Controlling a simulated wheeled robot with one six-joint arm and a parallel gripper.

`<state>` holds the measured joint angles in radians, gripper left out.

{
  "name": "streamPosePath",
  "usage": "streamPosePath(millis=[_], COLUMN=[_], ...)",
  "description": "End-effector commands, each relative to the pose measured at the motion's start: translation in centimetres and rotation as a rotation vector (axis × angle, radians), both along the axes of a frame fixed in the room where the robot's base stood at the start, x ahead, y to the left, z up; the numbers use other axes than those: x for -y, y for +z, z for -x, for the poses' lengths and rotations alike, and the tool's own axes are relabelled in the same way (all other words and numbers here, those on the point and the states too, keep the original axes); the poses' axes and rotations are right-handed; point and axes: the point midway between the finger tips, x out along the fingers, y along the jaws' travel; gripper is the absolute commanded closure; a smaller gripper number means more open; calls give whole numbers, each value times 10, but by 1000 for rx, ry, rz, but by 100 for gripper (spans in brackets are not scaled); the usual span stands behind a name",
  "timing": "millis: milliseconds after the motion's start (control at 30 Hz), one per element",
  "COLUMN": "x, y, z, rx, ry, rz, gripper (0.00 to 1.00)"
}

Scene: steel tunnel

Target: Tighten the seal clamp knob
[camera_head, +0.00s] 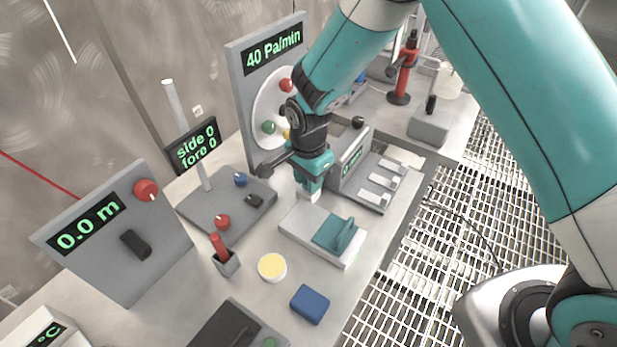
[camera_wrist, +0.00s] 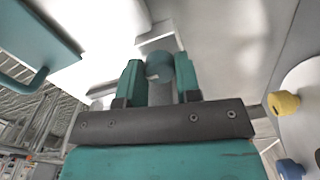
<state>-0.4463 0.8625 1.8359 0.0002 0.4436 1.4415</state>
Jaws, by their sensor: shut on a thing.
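My gripper (camera_head: 309,188) points down at the back left end of a pale block (camera_head: 300,228) that carries a teal plate with a raised handle (camera_head: 338,233). In the wrist view my gripper (camera_wrist: 160,76) has its two teal fingers shut on a small rounded teal-grey knob (camera_wrist: 159,64). I take this for the seal clamp knob. The teal plate and handle (camera_wrist: 35,60) show at the upper left there, apart from the fingers. In the head view the gripper hides the knob. How far it is turned cannot be seen.
A "40 Pa/min" panel (camera_head: 272,48) with coloured knobs on a disc stands close behind my gripper. A switch box (camera_head: 377,185) is close on the right.

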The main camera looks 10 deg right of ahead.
Motion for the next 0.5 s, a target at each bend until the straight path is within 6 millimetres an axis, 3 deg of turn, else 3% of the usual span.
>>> streamPosePath(millis=[167, 200, 300, 500], x=[0, 0, 0, 0], y=[2, 2, 1, 1], z=[-1, -1, -1, -1], rx=[5, 5, 4, 2], ry=[-1, -1, -1, 0], rz=[-2, -2, -1, -1], gripper=[92, 66, 44, 43])
